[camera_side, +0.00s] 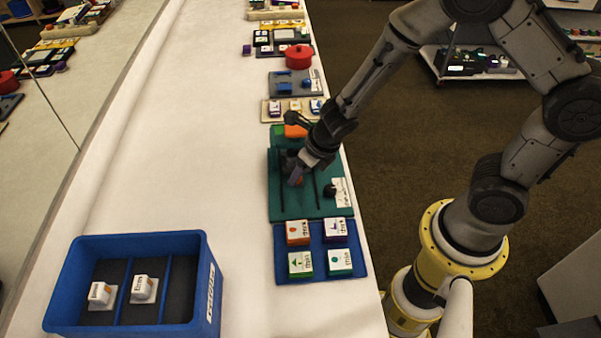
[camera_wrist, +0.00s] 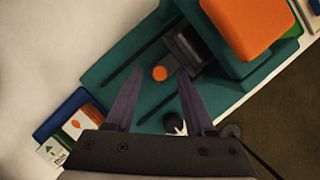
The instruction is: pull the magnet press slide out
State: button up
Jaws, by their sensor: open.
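The magnet press has a teal base (camera_side: 311,206) with two dark rails; the base also shows in the wrist view (camera_wrist: 113,78). An orange block (camera_side: 295,131) tops the press at its far end and fills the upper right of the wrist view (camera_wrist: 240,22). A dark grey slide (camera_wrist: 190,46) sits between the rails, partly under the press head. A round orange knob (camera_wrist: 160,73) stands in front of the slide. My gripper (camera_wrist: 158,84) is open, its fingertips on either side of the knob in the picture. Contact cannot be told. In the side view my gripper (camera_side: 297,178) hides part of the slide.
A black round knob (camera_side: 329,190) and a white label card (camera_side: 342,192) sit on the base's right side. A blue tray (camera_side: 320,276) of several labelled blocks adjoins the near end. A blue divided bin (camera_side: 210,285) stands at near left. The white table (camera_side: 170,170) is clear left of the press.

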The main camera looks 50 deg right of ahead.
jog(key=shift+w+f, duration=0.25)
jog(key=shift+f, duration=0.35)
grip_shut()
dwell(1.2)
